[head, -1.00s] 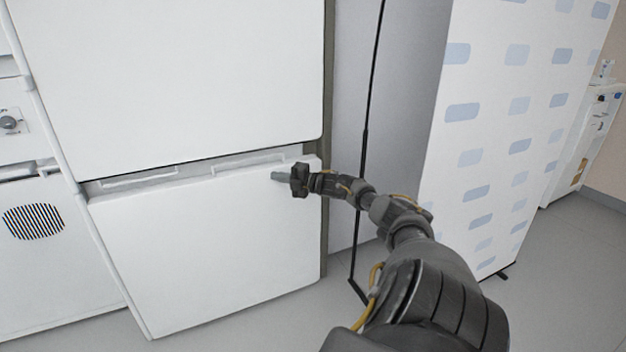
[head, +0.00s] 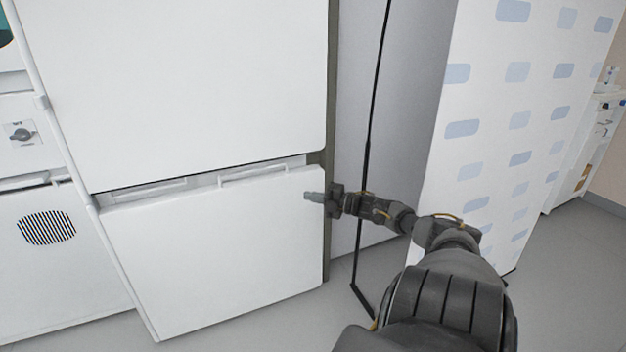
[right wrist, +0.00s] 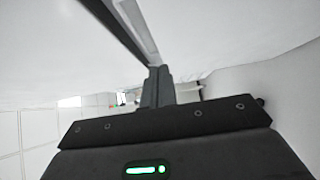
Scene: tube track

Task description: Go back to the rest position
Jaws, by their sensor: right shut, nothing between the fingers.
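My right gripper (head: 314,197) is shut and empty. In the head view it points left, in front of the right edge of the white fridge's lower door (head: 215,245). I cannot tell from the head view whether the fingertips touch the door. The right wrist view shows the closed fingers (right wrist: 158,85) pointing ahead, with pale surfaces close around them. My left gripper is not in view.
The fridge's upper door (head: 180,85) rises above the lower one. A patterned white panel (head: 540,110) stands close to the right of my right arm. Grey floor (head: 565,270) is clear at the right.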

